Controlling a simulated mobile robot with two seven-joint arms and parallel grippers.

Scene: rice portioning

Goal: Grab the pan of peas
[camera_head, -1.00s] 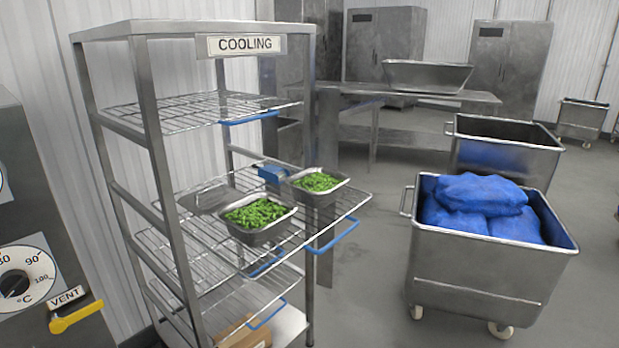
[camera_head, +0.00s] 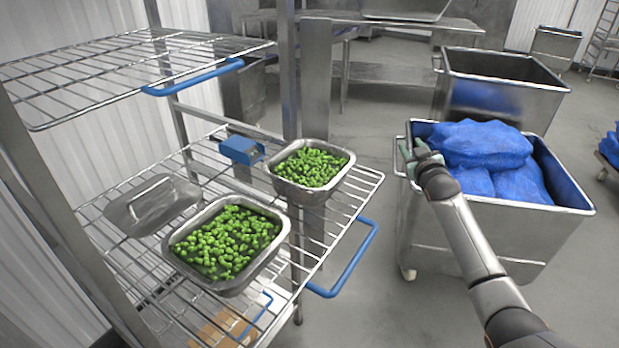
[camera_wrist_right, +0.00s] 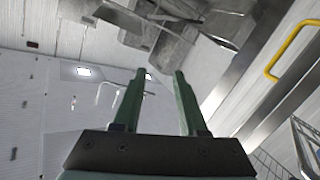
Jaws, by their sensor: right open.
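Two metal pans of green peas stand on the pulled-out wire shelf (camera_head: 350,190) of the cooling rack in the head view. The nearer pan of peas (camera_head: 181,262) is at the shelf's front. The farther pan of peas (camera_head: 302,196) is behind it to the right. My right gripper (camera_head: 408,150) is open and raised in front of the cart of blue bags, right of both pans and apart from them. Its two green fingers (camera_wrist_right: 155,100) are parted with nothing between them in the right wrist view. My left gripper is not in view.
A metal lid (camera_head: 150,203) with a handle lies left of the pans. A blue device (camera_head: 241,150) sits behind them. A blue handle (camera_head: 350,265) juts from the shelf's right edge. A metal cart (camera_head: 570,235) holds blue bags (camera_head: 480,145). An upper shelf (camera_head: 110,75) overhangs the left.

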